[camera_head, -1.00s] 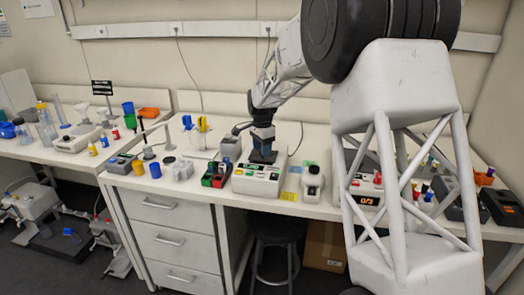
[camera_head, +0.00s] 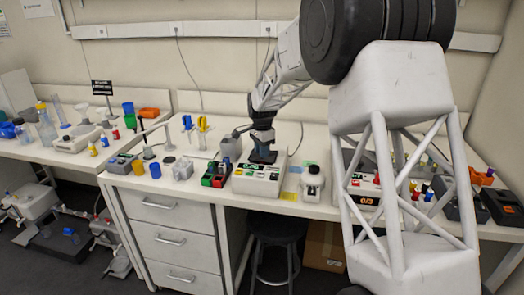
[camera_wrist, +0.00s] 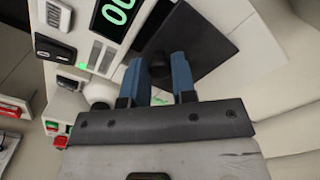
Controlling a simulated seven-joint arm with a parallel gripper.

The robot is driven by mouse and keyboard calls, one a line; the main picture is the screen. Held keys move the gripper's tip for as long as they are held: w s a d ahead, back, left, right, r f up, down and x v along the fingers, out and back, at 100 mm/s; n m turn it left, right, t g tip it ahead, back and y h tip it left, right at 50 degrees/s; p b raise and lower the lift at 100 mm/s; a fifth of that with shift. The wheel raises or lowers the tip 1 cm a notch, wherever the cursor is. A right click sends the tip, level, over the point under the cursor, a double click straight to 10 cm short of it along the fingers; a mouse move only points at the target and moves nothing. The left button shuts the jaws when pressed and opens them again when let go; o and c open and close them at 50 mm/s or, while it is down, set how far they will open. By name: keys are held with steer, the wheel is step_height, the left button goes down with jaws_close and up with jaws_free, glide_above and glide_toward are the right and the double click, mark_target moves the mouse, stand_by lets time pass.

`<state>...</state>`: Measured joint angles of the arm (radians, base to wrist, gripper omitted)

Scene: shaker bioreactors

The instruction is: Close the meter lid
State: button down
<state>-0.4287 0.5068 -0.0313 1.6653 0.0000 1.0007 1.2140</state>
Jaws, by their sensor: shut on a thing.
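The meter (camera_head: 258,187) is a white box on the bench with a dark lid (camera_head: 264,155) on its top. In the wrist view the meter (camera_wrist: 133,45) shows a green-lit display at the top left, and the dark lid (camera_wrist: 212,45) is a flat square plate. My gripper (camera_head: 262,148) is over the lid. In the wrist view its blue fingers (camera_wrist: 164,62) are closed around a dark part of the lid. The fingers partly hide that part, and I cannot tell the lid's exact tilt.
A rack with red and green parts (camera_head: 215,174) stands left of the meter, and a grey container (camera_head: 231,146) behind it. A stool (camera_head: 278,229) is below the bench.

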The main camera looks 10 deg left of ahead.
steer(key=shift+s, duration=1.05)
steer(key=c, duration=0.9)
jaws_free()
steer(key=shift+s, duration=0.1)
steer(key=shift+c, duration=0.2)
steer(key=shift+r, duration=0.1)
step_height(320, 180, up, 8)
steer(key=shift+f, duration=0.2)
